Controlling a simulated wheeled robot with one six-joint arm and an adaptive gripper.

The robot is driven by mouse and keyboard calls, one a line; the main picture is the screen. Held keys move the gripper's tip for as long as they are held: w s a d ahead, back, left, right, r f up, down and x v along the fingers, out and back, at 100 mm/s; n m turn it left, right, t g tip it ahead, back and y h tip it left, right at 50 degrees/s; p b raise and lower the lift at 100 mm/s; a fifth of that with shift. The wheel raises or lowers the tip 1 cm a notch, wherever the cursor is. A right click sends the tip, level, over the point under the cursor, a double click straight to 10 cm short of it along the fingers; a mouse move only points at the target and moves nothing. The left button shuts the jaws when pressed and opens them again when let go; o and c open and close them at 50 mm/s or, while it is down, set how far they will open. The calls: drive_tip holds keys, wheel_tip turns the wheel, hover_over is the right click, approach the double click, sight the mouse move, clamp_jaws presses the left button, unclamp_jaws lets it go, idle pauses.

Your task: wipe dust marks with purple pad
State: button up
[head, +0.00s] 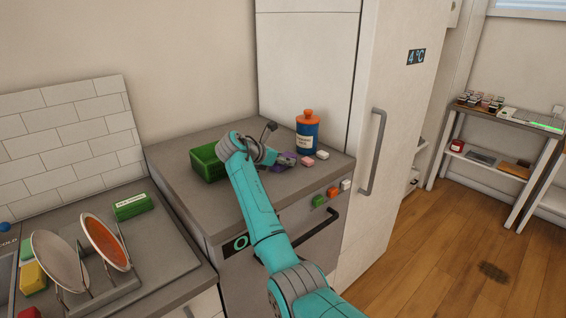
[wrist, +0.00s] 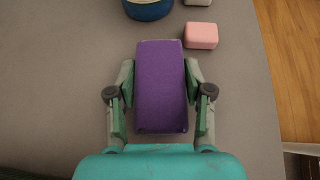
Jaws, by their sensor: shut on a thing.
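The purple pad (wrist: 162,85) is a long block held between the two fingers of my gripper (wrist: 162,98) in the wrist view. The fingers are shut on its sides. In the head view the pad (head: 279,167) shows only partly beside my gripper (head: 287,161), over the grey counter top (head: 185,145). I cannot tell whether the pad touches the counter. No dust marks can be made out on the counter. A dark smudge (head: 494,272) lies on the wooden floor at the right of the head view.
A pink block (wrist: 201,36) lies just beyond the pad, with a white block (head: 322,154) beside it. A blue bottle with an orange cap (head: 307,136) stands behind them. A green bin (head: 206,163) is on the counter's left. Free counter lies left of the pad in the wrist view.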

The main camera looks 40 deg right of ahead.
drive_tip(key=shift+r, duration=0.15)
drive_tip(key=shift+r, duration=2.85)
